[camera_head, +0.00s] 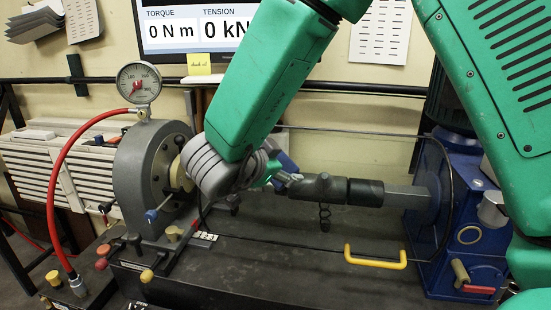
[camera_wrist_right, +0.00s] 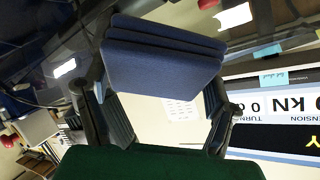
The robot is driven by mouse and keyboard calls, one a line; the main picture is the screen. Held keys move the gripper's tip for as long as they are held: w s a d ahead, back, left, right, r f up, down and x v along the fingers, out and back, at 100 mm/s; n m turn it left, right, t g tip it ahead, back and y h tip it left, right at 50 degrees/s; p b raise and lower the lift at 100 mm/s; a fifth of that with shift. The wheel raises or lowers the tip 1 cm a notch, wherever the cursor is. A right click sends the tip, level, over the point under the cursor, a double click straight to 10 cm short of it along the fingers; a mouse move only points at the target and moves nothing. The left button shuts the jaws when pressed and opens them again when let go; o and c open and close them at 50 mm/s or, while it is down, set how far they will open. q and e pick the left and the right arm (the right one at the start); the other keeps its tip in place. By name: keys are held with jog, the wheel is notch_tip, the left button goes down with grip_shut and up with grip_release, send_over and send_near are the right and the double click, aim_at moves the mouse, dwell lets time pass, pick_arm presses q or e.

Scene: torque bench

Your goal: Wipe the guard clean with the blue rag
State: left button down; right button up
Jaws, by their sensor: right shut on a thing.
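The guard (camera_head: 400,134) looks like a clear panel with a thin dark frame, in front of the bench's shaft, with a yellow handle (camera_head: 376,262) at its lower edge. Marks on it are too faint to tell. My right gripper (camera_head: 283,178) is near the guard's left part, by the left end of the dark shaft; whether it touches the panel I cannot tell. In the right wrist view the rag (camera_wrist_right: 160,66) sits between both fingers. My left gripper is out of view.
A grey round housing (camera_head: 142,165) with a pressure gauge (camera_head: 139,83) and red hose stands at left. A dark shaft (camera_head: 335,188) runs to a blue machine (camera_head: 465,235) at right. A monitor (camera_head: 195,30) hangs behind. The dark bench top in front is mostly clear.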

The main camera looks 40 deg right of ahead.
jog(key=shift+w+a+p, duration=0.75)
jog(key=shift+w+a, duration=0.55)
jog(key=shift+w, duration=0.25)
jog(key=shift+s+a+r, duration=0.1)
jog(key=shift+s+a+r+p, duration=0.35)
jog(key=shift+r+p, duration=0.15)
jog(key=shift+p, duration=0.15)
jog(key=s+a+r+p, duration=0.2)
jog(key=shift+s+a+r, duration=0.1)
jog(key=shift+a+r, duration=0.25)
jog(key=shift+s+a+r, duration=0.75)
jog(key=shift+a+r, duration=0.1)
jog(key=shift+r, duration=0.1)
